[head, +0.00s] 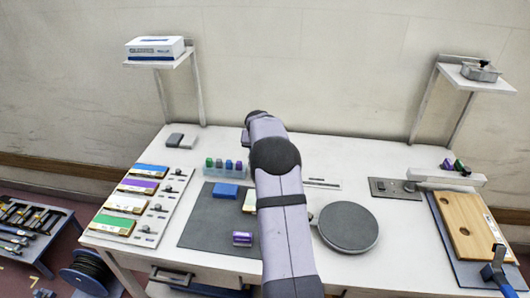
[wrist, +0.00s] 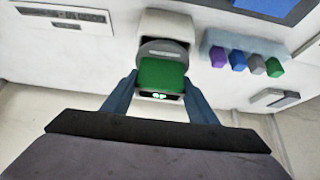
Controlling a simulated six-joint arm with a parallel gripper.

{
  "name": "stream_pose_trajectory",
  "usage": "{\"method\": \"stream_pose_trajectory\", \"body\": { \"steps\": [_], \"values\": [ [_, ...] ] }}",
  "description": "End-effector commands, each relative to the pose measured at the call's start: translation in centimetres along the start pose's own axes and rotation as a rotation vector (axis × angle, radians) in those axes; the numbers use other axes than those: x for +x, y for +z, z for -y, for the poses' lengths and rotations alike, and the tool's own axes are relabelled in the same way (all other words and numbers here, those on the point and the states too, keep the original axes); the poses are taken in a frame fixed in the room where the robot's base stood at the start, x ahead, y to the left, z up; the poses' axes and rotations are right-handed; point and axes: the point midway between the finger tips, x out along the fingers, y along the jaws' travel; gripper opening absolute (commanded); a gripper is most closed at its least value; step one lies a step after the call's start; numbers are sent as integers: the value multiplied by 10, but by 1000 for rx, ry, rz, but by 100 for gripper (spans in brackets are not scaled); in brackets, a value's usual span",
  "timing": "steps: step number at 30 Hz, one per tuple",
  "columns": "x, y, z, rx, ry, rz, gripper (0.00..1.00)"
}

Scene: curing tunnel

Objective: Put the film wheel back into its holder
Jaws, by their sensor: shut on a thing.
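My gripper (wrist: 160,98) shows in the wrist view, its two blue fingers shut on a small green piece (wrist: 162,74) with a dark end bearing light marks. A grey rounded part (wrist: 163,48) sits directly beyond the green face, and a pale block (wrist: 166,24) stands behind it. I cannot tell whether these touch or whether the held piece is the film wheel. In the head view my arm hides the gripper and what it holds. No holder can be named with certainty.
A clear rack (head: 207,169) of coloured blocks stands beside my arm; it also shows in the wrist view (wrist: 222,36). A round grey plate (head: 347,227) lies right of the arm. A dark mat (head: 205,225), a wooden board (head: 466,227) and two raised shelves surround the work area.

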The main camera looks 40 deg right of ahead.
Motion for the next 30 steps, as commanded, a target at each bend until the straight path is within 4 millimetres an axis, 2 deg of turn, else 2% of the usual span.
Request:
{"method": "stream_pose_trajectory", "body": {
  "steps": [18,19,21,27,30],
  "values": [
    [6,3,0,0,-1,-2,24],
    [6,3,0,0,-1,-2,60],
    [6,3,0,0,-1,-2,75],
    [6,4,0,0,0,-1,75],
    [7,5,0,0,0,1,90]
  ]
}}
